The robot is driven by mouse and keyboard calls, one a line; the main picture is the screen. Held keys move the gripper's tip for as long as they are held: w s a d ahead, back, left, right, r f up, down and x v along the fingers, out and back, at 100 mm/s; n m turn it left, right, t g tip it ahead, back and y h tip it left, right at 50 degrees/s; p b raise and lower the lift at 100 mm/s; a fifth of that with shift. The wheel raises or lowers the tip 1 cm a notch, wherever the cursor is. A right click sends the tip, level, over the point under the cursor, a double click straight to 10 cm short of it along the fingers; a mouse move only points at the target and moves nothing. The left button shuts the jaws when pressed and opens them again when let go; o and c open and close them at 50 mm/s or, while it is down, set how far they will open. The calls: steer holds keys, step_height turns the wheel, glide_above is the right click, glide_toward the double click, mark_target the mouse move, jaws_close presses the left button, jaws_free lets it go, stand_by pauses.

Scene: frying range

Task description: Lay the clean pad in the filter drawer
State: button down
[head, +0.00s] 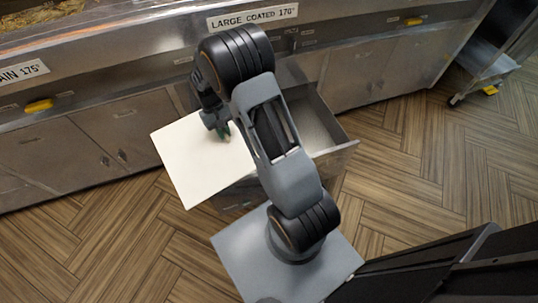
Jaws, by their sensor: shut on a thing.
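The clean pad (190,160) is a flat, cream-white square sheet in the head view. My gripper (223,131) is shut on the pad near its upper right part. The pad is held out to the left of the open filter drawer (338,150), and its right edge is partly hidden behind my arm. The drawer is metal, pulled out from the range front, and its visible inside looks bare and grey. My arm hides the drawer's left and middle part. I cannot tell how high the pad is above the drawer.
The steel range front with cabinet doors (130,125) runs across the back. Signs read "LARGE COATED 170°" (253,17) and "AIN 175°" (22,73). Yellow handles (38,106) stick out from the front. A wheeled cart (487,62) stands at the far right. The wood-pattern floor is clear.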

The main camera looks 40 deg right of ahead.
step_height(320, 180, down, 11)
steer(key=d+b, duration=0.2)
steer(key=b, duration=0.8)
steer(key=s+d+m+t+y+p, duration=0.3)
steer(key=d+m+t+y+p, duration=0.2)
steer(key=d+m, duration=1.4)
steer(key=shift+w+a+f+m+t+h+b, duration=0.15)
steer(key=shift+f+m+b, duration=0.35)
steer(key=shift+f+b, duration=3)
steer(key=shift+s+d+f+m+t+h+b, duration=0.1)
steer(key=shift+f+m+t+h+b, duration=0.85)
steer(key=shift+f, duration=4.45)
steer(key=shift+f+n+g+y+b, duration=0.1)
steer(key=shift+n+g+y+b, duration=0.4)
steer(key=shift+g+y, duration=0.2)
